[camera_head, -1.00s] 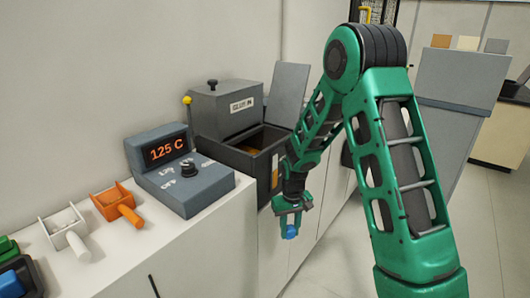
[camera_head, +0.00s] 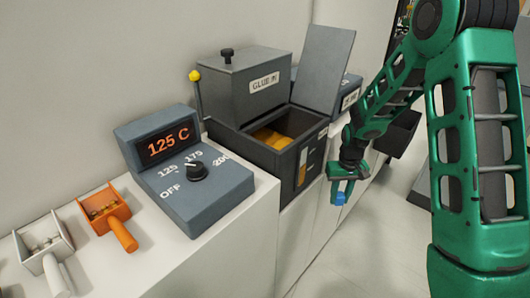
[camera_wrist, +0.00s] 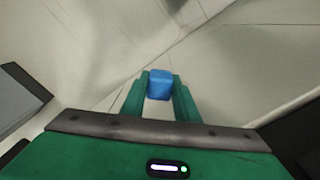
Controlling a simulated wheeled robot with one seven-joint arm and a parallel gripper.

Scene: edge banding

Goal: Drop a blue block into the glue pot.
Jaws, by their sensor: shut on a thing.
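My gripper (camera_head: 341,194) is shut on a blue block (camera_head: 340,199), which also shows between the two green fingers in the wrist view (camera_wrist: 160,85). It hangs over the floor in front of the counter, to the right of the glue pot. The glue pot (camera_head: 262,105) is a dark grey box marked GLUE. Its hinged lid (camera_head: 325,65) stands open, and amber material (camera_head: 270,137) shows inside the opening. A gauge strip (camera_head: 303,165) runs down its front.
A control box (camera_head: 190,172) left of the pot reads 125 C. An orange scoop (camera_head: 108,212) and a white scoop (camera_head: 44,245) lie on the white counter (camera_head: 185,258). A yellow-knobbed lever (camera_head: 195,76) stands at the pot's left. The open lid rises behind the opening.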

